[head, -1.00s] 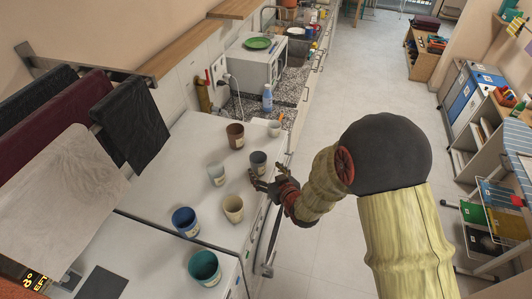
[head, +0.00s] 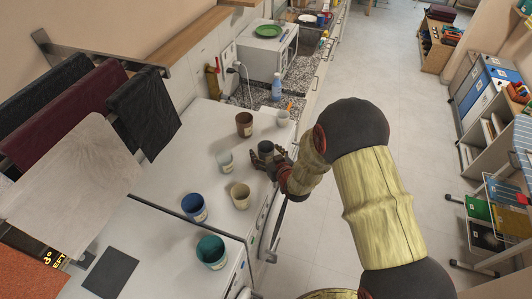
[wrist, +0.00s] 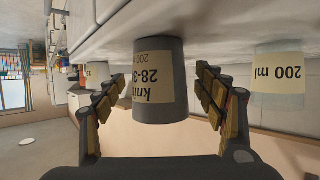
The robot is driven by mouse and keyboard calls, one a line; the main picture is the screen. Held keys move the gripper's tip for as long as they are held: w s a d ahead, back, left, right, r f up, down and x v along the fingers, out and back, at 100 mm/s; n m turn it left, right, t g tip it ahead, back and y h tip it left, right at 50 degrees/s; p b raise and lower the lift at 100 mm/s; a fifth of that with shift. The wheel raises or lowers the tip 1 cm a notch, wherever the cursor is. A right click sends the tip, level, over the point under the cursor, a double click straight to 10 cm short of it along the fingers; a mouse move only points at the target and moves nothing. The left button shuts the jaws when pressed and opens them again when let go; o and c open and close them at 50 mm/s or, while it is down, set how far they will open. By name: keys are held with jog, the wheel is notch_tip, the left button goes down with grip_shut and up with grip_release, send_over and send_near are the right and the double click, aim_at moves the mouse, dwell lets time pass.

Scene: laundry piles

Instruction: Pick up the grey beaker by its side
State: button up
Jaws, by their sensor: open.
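The grey beaker (head: 266,148) stands on the white worktop near its right edge. It also shows large in the wrist view (wrist: 172,110), with a beige label of inverted print. My gripper (head: 267,164) is open at the beaker's side, low over the worktop. In the wrist view the open fingers (wrist: 160,105) lie on either side of the beaker, with a small gap visible on each side. Part of the beaker's lower side is hidden by my gripper in the head view.
A pale beaker (head: 225,160) stands close to the left. A brown beaker (head: 244,124) and a white one (head: 283,118) stand behind. Beige (head: 240,197), blue (head: 193,208) and teal (head: 211,252) beakers stand nearer. The floor (head: 390,130) to the right is clear.

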jog(key=shift+c, duration=0.2)
jog(key=c, duration=1.3)
